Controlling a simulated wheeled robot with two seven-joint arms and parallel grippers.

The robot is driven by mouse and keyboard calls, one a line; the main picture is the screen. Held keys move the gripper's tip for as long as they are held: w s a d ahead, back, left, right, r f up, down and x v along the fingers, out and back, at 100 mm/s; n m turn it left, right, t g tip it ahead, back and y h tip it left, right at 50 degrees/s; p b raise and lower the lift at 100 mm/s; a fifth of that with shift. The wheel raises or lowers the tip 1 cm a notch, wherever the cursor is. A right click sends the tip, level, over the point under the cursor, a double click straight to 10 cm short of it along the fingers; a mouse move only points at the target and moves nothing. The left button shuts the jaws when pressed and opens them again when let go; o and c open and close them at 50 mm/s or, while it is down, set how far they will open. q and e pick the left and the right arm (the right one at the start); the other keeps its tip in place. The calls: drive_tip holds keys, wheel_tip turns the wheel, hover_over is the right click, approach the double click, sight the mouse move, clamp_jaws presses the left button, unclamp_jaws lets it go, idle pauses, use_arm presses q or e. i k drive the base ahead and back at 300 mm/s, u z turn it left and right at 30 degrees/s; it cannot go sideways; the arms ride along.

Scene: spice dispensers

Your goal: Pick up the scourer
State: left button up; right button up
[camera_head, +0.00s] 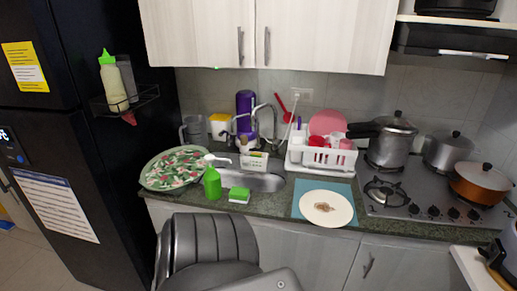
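The scourer (239,195), a small green and yellow block, lies on the dark green countertop (270,205) near its front edge, just in front of the sink (255,182). A green bottle with a white pump (212,183) stands close to its left. Neither of my grippers shows in the head view, so their distance from the scourer and their state are hidden.
A floral round tray (175,168) lies left, a white plate (326,208) right. A white dish rack (322,157) stands behind. Counter between scourer and plate is clear.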

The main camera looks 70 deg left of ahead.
sight(237, 194)
drive_tip(key=u, duration=0.35)
drive_tip(key=i, duration=0.65)
drive_tip(key=u, duration=1.05)
drive_tip(key=i, duration=0.5)
drive_tip(key=u, duration=0.55)
